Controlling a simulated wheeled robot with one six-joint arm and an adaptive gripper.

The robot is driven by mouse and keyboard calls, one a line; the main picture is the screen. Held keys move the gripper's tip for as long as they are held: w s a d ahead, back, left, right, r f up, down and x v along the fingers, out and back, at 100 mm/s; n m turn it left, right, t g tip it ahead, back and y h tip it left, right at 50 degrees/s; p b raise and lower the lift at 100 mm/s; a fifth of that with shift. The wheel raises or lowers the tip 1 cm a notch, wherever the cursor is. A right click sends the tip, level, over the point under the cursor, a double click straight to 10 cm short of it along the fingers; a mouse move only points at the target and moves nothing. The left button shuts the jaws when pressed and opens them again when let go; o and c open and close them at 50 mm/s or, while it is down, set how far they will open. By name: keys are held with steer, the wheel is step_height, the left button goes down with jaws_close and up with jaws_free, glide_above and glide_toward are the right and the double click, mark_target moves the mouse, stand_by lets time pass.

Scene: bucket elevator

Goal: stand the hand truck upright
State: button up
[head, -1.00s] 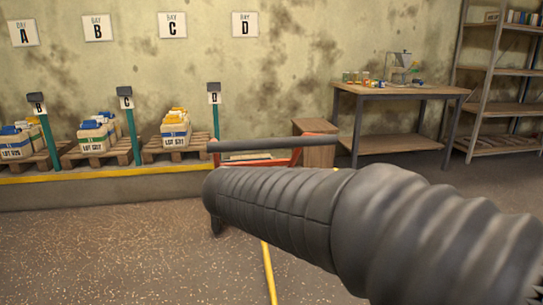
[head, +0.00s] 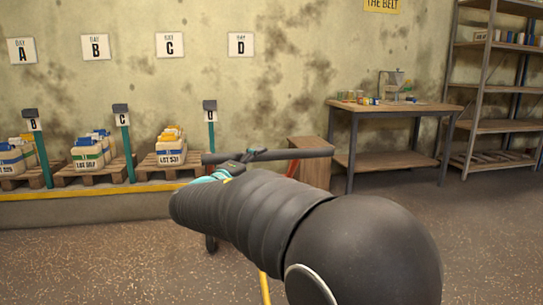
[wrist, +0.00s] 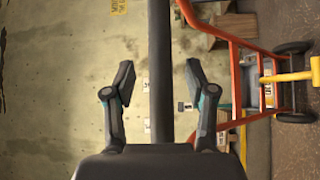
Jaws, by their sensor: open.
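The hand truck has an orange frame (wrist: 238,95) and a dark grip bar (wrist: 160,40). In the wrist view, my gripper (wrist: 160,76) is open, with one finger on each side of the bar and a gap to both. How deep the bar sits between the fingers is unclear. The truck's black wheels are at the right of that view, by the floor. In the head view, the bar (head: 300,154) runs roughly level above my arm, and my gripper (head: 240,164) is at its left part. My arm hides most of the frame there, so its exact tilt is unclear.
Pallets with lot-marked containers (head: 88,153) stand on a yellow-edged ledge at left. A wooden box (head: 308,165), a workbench (head: 395,108) and a shelf rack (head: 492,85) are behind at right. A yellow bar (wrist: 290,77) is near the wheels. Floor at right is clear.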

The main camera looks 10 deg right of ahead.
mark_target(266, 158)
steer(key=x, duration=0.6)
steer(key=shift+d, duration=0.1)
jaws_close()
